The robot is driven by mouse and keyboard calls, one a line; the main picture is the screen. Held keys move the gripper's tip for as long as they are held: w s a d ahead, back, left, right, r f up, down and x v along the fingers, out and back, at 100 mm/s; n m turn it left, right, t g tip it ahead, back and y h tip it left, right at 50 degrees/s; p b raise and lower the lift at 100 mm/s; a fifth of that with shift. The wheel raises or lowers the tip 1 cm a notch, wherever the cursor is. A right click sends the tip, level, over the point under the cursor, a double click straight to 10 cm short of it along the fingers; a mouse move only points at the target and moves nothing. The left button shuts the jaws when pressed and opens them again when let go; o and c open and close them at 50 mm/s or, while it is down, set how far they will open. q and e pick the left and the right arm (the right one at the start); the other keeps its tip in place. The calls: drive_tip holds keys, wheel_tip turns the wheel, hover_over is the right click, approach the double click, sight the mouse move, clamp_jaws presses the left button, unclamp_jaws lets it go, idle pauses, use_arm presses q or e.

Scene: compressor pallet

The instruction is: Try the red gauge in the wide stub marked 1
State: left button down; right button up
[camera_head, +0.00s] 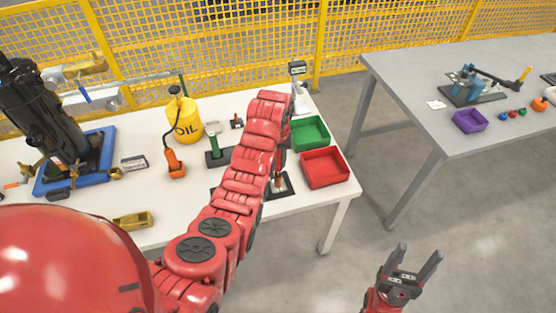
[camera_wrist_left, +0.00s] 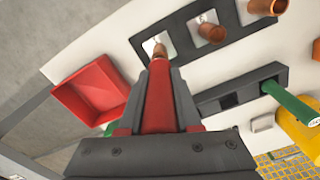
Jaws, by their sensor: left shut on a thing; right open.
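In the left wrist view my left gripper (camera_wrist_left: 159,72) is shut on the red gauge (camera_wrist_left: 158,104). The gauge points at the leftmost copper stub (camera_wrist_left: 158,49) on the dark stub plate (camera_wrist_left: 183,27). They overlap in this view, and I cannot tell whether the tip is inside the stub or only in front of it. Two more stubs, a middle one (camera_wrist_left: 212,32) and a far one (camera_wrist_left: 268,7), stand beside it. No number is legible. In the head view my arm hides most of the plate (camera_head: 288,186) and the left gripper. My right gripper (camera_head: 414,262) is open and empty above the floor.
A red tray (camera_head: 325,168) and a green tray (camera_head: 309,133) stand at the table's right edge. A green-handled gauge (camera_head: 214,138) stands in a dark rack (camera_wrist_left: 240,92) beside an empty slot. A yellow oil can (camera_head: 184,118) is behind. A grey table (camera_head: 420,117) stands right.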

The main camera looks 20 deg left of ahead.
use_arm(q)
drive_tip(key=shift+f, duration=0.45)
drive_tip(key=shift+s+f+b, duration=0.1)
drive_tip(key=shift+b, duration=0.45)
idle(1.7)
drive_tip(key=shift+r, duration=0.85)
drive_tip(key=shift+r+p, duration=0.6)
drive_tip(key=shift+r, duration=0.1)
wheel_tip(320, 180, up, 4)
drive_tip(key=p, duration=0.4)
